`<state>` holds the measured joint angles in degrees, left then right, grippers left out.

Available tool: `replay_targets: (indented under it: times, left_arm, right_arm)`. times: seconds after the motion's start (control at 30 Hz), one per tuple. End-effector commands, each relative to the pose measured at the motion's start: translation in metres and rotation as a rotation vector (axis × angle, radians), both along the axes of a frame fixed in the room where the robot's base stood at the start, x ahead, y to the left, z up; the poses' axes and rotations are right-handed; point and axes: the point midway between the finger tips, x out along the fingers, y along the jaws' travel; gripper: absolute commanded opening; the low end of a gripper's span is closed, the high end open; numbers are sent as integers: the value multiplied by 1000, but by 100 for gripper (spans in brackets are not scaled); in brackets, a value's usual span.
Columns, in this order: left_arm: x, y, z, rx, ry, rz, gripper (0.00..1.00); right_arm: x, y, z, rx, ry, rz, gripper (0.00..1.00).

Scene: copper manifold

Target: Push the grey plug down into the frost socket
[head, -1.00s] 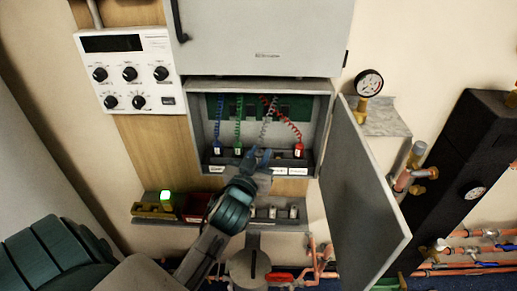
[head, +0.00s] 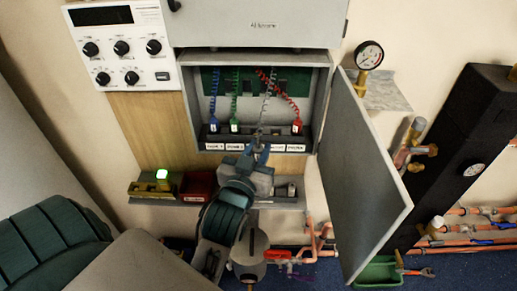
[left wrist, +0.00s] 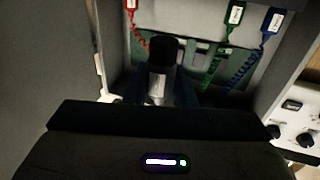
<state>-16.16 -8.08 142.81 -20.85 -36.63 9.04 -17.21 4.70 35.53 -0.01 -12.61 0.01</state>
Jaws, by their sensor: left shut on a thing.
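My left gripper (head: 258,146) is shut on the grey plug (head: 259,134) in front of the open cabinet's socket strip (head: 252,136). In the head view the fingers hide most of the plug. The grey coiled cord (head: 268,95) runs up from it. In the left wrist view the plug (left wrist: 160,60) shows as a dark cylinder with a pale label between the fingers. The frost socket is hidden or too small to single out; I cannot tell whether the plug touches it. My right gripper is not in view.
Blue (head: 214,125), green (head: 234,125) and red (head: 297,126) plugs stand on the strip beside the gripper. The open cabinet door (head: 363,175) is to the right. A shelf (head: 165,200) with a lit green lamp (head: 161,174) and a red box (head: 199,185) lies below.

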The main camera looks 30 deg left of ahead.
Motion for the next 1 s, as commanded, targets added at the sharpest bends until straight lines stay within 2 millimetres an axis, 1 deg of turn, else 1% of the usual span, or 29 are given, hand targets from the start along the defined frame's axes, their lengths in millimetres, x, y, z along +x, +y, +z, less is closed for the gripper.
replay_targets:
  times: [0.23,0.33,0.37,0.47,0.6,0.7,0.83,0.9,1.0]
  left_arm:
    - [2,0,1,0,0,0,2]
    - [13,1,3,2,1,-3,2]
    - [19,1,4,1,1,-5,2]
    - [47,4,7,2,1,-10,2]
    - [94,14,9,3,2,-11,2]
    - [122,23,9,2,1,-8,2]
    - [148,35,8,3,2,-3,2]
    - [156,39,8,2,1,-1,2]
    - [161,42,5,0,0,0,2]
  right_arm:
    - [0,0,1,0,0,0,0]
    - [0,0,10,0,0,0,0]
    - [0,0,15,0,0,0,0]
    - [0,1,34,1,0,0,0]
    - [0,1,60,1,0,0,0]
    - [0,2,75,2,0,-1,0]
    - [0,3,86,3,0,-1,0]
    - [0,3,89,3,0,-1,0]
    - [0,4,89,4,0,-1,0]
